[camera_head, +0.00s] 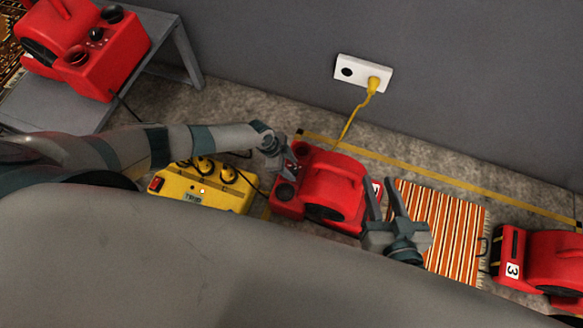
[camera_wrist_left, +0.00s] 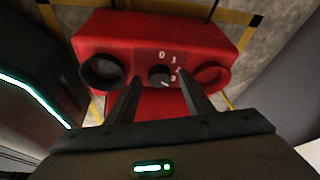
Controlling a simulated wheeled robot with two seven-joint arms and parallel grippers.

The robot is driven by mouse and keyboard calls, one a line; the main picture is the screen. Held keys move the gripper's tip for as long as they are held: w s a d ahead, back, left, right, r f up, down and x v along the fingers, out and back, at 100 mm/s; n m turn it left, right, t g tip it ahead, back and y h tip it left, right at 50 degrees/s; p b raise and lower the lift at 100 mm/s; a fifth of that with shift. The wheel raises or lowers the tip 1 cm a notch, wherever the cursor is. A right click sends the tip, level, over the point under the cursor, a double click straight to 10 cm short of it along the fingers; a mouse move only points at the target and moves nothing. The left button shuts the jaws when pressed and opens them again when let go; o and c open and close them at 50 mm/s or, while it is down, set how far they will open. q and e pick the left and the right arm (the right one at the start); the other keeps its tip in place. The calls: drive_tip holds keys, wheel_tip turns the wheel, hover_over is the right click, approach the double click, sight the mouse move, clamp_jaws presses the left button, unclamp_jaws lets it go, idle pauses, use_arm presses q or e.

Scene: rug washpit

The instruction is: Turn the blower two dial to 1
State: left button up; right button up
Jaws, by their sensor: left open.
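A red blower (camera_head: 335,185) stands on the floor in the middle of the head view, its number label mostly hidden behind my right gripper. The left wrist view shows its control panel (camera_wrist_left: 120,45) with a small black dial (camera_wrist_left: 159,75) marked 0, 1 and further marks. A pale mark shows at the dial's lower right, but I cannot read the setting for certain. My left gripper (camera_head: 287,170) is at the panel, open, with one finger on each side of the dial; contact is unclear. My right gripper (camera_head: 384,190) is open and empty beside the blower's right end.
A yellow power box (camera_head: 202,191) lies left of the blower. A striped rug (camera_head: 452,230) and a red blower labelled 3 (camera_head: 555,258) are to the right. Another red blower (camera_head: 105,65) sits on a grey table (camera_head: 165,40). A yellow cord (camera_head: 352,120) runs to the wall socket (camera_head: 348,70).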

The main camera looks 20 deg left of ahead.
use_arm(q)
drive_tip(key=shift+d+f, duration=0.1)
drive_tip(key=shift+f, duration=0.15)
use_arm(e)
drive_tip(key=shift+w+a+r+t, duration=0.1)
drive_tip(key=shift+w+r+t, duration=0.05)
drive_tip(key=shift+r+t, duration=0.2)
use_arm(q)
drive_tip(key=c, duration=1)
